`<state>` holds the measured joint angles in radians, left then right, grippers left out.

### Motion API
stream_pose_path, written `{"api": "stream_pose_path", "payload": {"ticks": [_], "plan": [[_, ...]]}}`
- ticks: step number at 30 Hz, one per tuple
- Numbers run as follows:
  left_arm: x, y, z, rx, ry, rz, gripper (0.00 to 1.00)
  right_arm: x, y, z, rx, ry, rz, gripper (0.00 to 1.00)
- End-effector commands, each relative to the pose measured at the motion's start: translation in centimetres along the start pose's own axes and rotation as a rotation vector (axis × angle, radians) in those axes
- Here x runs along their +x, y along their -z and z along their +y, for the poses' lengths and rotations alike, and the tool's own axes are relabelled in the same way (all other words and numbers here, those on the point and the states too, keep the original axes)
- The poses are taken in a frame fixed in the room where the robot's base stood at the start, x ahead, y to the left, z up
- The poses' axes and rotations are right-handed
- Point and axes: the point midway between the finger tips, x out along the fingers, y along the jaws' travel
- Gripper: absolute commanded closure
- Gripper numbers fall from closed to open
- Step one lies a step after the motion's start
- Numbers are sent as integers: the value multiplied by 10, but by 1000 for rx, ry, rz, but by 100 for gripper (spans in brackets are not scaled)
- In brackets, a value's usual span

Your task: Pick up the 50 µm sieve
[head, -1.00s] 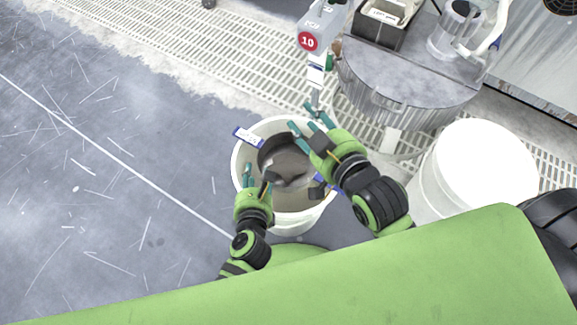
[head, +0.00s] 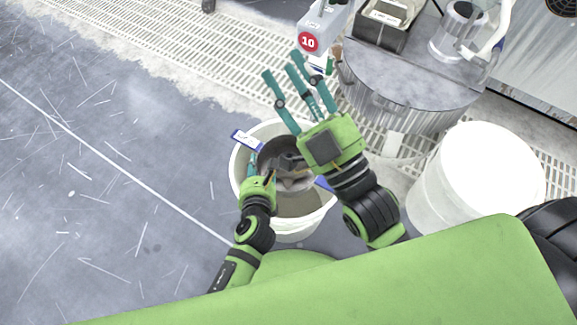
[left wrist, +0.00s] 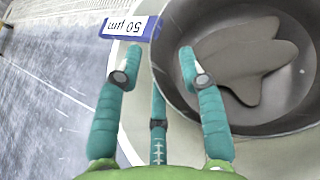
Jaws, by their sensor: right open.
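The dark round sieve (head: 291,158) sits inside the white bucket (head: 235,181), with a grey wet-looking patch in it. A blue tab with a white label (head: 244,140) lies at its left edge; in the left wrist view the label (left wrist: 128,27) reads 50 µm. My left gripper (head: 255,163) is over the bucket's left side. In the left wrist view its fingers (left wrist: 157,72) are spread, one over the sieve (left wrist: 245,60) and the others outside its wall; contact cannot be told. My right gripper (head: 297,78) is open and empty above the bucket's far side, partly hiding the sieve.
A white round container (head: 480,175) stands to the right. A round metal machine (head: 410,75) with a black bin (head: 385,22) on it is behind, beside a grey unit marked 10 (head: 320,28). A floor grating (head: 165,42) runs behind. The floor at left is clear.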

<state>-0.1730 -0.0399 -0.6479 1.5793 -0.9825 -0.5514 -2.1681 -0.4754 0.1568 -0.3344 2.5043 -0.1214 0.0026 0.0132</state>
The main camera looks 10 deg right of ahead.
Motion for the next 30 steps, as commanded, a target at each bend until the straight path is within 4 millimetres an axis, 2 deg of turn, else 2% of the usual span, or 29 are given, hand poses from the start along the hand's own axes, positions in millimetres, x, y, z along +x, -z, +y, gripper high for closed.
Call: {"api": "stream_pose_path", "payload": {"ticks": [6, 10, 15, 21, 23, 24, 30], "plan": [[16, 1, 0, -1, -1, 0, 60, -7, 43, -11, 4, 26, 236, 60], [22, 1, -1, 0, 0, 0, 60, -13, 62, -15, 7, 35, 331, 60], [24, 0, -1, 0, 0, 0, 60, -16, 71, -17, 8, 40, 378, 60], [24, 0, -1, 0, 0, 1, 60, -16, 71, -17, 8, 40, 379, 60], [24, 0, -1, 0, 0, 1, 84, -16, 71, -17, 8, 40, 378, 60], [24, 0, -1, 0, 0, 1, 100, -16, 71, -17, 8, 40, 378, 60], [24, 0, 0, 1, 0, 1, 100, -16, 71, -16, 8, 40, 377, 60]]}}
